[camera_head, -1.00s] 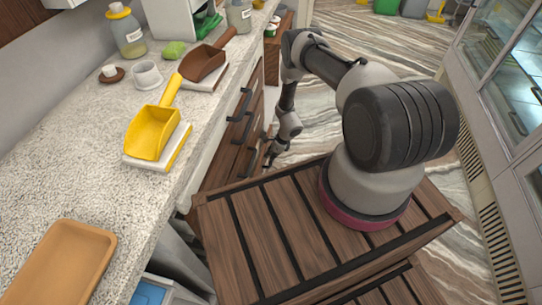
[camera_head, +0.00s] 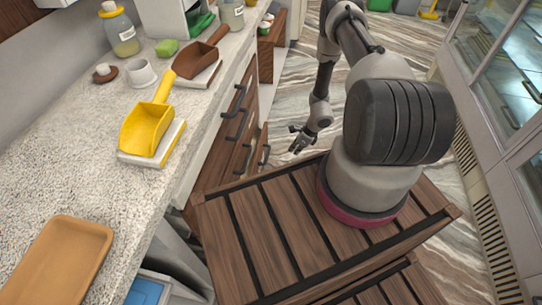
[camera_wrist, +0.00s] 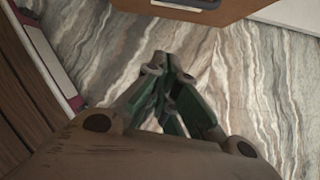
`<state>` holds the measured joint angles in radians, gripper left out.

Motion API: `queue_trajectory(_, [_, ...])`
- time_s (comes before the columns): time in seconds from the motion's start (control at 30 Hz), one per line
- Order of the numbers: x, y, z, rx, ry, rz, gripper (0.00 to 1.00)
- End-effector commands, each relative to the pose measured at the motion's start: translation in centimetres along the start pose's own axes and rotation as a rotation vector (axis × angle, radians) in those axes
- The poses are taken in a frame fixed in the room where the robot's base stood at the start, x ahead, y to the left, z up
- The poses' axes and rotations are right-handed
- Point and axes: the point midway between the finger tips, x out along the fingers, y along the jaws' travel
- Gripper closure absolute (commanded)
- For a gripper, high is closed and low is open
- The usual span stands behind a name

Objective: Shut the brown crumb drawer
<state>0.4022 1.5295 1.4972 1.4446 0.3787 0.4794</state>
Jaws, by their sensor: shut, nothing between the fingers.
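The brown drawer (camera_head: 262,141) low in the cabinet under the counter stands out a little from the other fronts, with a dark handle (camera_head: 265,155). In the wrist view a brown front with a dark handle, seemingly this drawer (camera_wrist: 228,10), shows at the top edge. My gripper (camera_head: 299,140) is to the right of the drawer, apart from it, low over the floor. In the wrist view my gripper (camera_wrist: 165,65) has its fingers together with nothing between them. The drawer's inside cannot be made out.
Other wooden drawers with dark handles (camera_head: 240,97) are beside it. The counter (camera_head: 60,180) holds a yellow scoop (camera_head: 147,130), a brown scoop (camera_head: 200,58) and a tan tray (camera_head: 58,262). Marbled floor (camera_head: 300,90) is free around my gripper. A glass case (camera_head: 510,80) stands at the right.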

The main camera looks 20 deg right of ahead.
Motion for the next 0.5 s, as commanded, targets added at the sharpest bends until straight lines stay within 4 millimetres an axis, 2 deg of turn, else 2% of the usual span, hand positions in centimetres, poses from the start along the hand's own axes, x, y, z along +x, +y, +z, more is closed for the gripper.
queue_trajectory(0.03, [0.4, 1.6, -2.4, 0.066, -0.029, 0.026, 1.0])
queue_trajectory(0.1, [0.7, 4.2, -3.7, 0.099, -0.123, 0.061, 1.0])
queue_trajectory(0.17, [0.7, 5.7, -3.0, 0.075, -0.216, 0.069, 1.0])
queue_trajectory(0.23, [0.6, 6.5, -1.4, 0.011, -0.301, 0.063, 1.0])
queue_trajectory(0.33, [0.0, 6.5, 0.6, -0.08, -0.38, 0.037, 1.0])
queue_trajectory(0.5, [0.5, 6.5, 1.5, -0.151, -0.408, 0.021, 1.0])
